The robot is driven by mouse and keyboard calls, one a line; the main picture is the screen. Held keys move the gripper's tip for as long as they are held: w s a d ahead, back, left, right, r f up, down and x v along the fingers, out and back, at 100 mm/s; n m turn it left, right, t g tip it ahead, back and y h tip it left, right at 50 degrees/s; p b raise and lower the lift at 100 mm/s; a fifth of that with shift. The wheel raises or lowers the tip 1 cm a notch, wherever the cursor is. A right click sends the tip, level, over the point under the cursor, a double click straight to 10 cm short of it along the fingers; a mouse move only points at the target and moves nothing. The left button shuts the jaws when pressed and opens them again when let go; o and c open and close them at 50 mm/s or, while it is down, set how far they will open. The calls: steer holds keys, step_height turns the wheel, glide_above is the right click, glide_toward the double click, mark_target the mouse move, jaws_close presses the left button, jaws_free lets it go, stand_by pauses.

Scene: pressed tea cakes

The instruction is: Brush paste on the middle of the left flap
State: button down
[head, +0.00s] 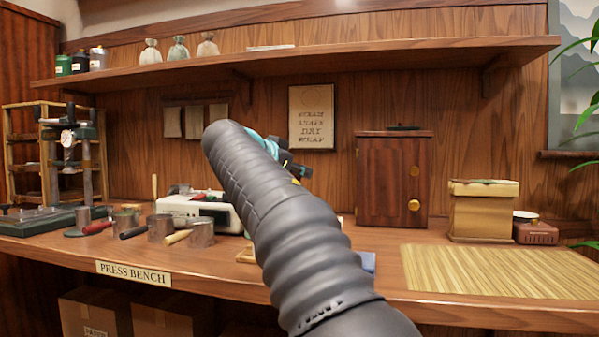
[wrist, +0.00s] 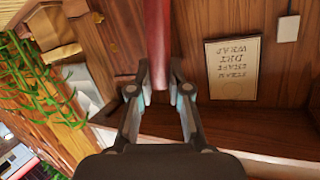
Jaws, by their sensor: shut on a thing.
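My gripper (wrist: 162,80) is shut on a dark red handle (wrist: 157,35), which runs up out of the top of the wrist view. Its far end is not shown, so I cannot see any bristles. In the head view my gripper (head: 290,165) is raised above the bench, mostly hidden behind my own arm. No flap can be made out in either view. A pale sheet-like thing (wrist: 85,88) shows at the left of the wrist view; I cannot tell what it is.
The bench (head: 215,265) carries metal cups with handles (head: 160,228) and a white appliance (head: 200,210) at left. A dark cabinet (head: 385,180), a tan box (head: 470,225) and a bamboo mat (head: 500,272) stand right. My arm hides the bench middle. A shelf (head: 330,60) runs above.

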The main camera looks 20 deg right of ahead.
steer(key=shift+r+p, duration=1.95)
steer(key=shift+r, duration=0.6)
steer(key=shift+r+p, duration=1.4)
steer(key=shift+r, duration=0.15)
steer(key=shift+f, duration=0.15)
steer(key=shift+a+f+b, duration=0.1)
steer(key=shift+f+b, duration=0.9)
steer(key=shift+b, duration=0.15)
